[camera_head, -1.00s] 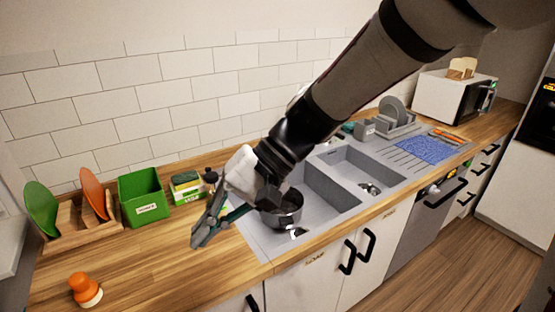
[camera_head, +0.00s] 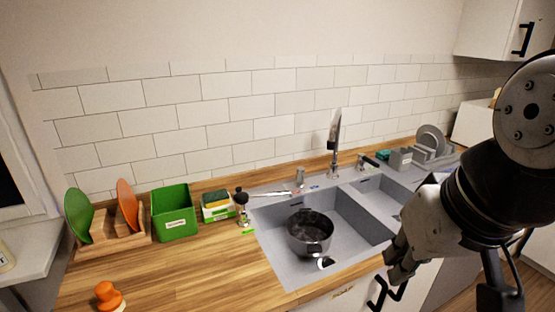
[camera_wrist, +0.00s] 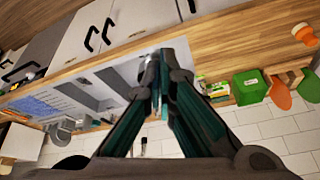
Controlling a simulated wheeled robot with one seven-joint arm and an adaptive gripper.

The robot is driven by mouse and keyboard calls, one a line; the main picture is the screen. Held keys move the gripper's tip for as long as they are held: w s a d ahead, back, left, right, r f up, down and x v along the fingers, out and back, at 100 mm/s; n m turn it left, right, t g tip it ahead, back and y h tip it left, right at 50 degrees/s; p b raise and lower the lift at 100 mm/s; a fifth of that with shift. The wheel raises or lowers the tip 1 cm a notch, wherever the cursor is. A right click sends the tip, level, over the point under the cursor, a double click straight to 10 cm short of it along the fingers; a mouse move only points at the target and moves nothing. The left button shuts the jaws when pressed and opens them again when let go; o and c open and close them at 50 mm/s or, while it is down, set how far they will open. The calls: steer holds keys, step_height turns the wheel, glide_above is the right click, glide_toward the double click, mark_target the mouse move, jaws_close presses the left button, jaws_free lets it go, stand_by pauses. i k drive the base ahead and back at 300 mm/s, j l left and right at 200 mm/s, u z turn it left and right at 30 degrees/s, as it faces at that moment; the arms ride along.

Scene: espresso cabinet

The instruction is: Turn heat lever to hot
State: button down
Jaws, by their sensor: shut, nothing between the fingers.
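A tall silver faucet (camera_head: 334,130) stands behind the sink. A small upright metal piece (camera_head: 300,176) stands to its left at the sink's back edge, with small coloured marks by its base. It may be the heat lever, but its setting is too small to read. A thin silver bar (camera_head: 272,193) runs left from there. My gripper (camera_head: 392,272) is at the right, in front of the sink's front edge and well apart from the faucet. In the wrist view its fingers (camera_wrist: 158,100) are shut with nothing between them.
A dark pot (camera_head: 310,235) sits in the left basin of the sink (camera_head: 275,262). To the left are a sponge box (camera_head: 217,207), a green bin (camera_head: 175,212), a plate rack (camera_head: 110,236) and an orange object (camera_head: 109,296). A dish rack (camera_head: 425,150) stands at the back right. The front-left counter is mostly clear.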

mark_target(300, 170)
steer(key=i+l, duration=0.2)
steer(key=i+l+u, duration=0.1)
steer(key=l, duration=0.35)
steer(key=i+l, duration=0.4)
steer(key=l, duration=0.25)
steer(key=i+l+u, duration=0.1)
steer(key=l, duration=0.25)
steer(key=i, duration=0.1)
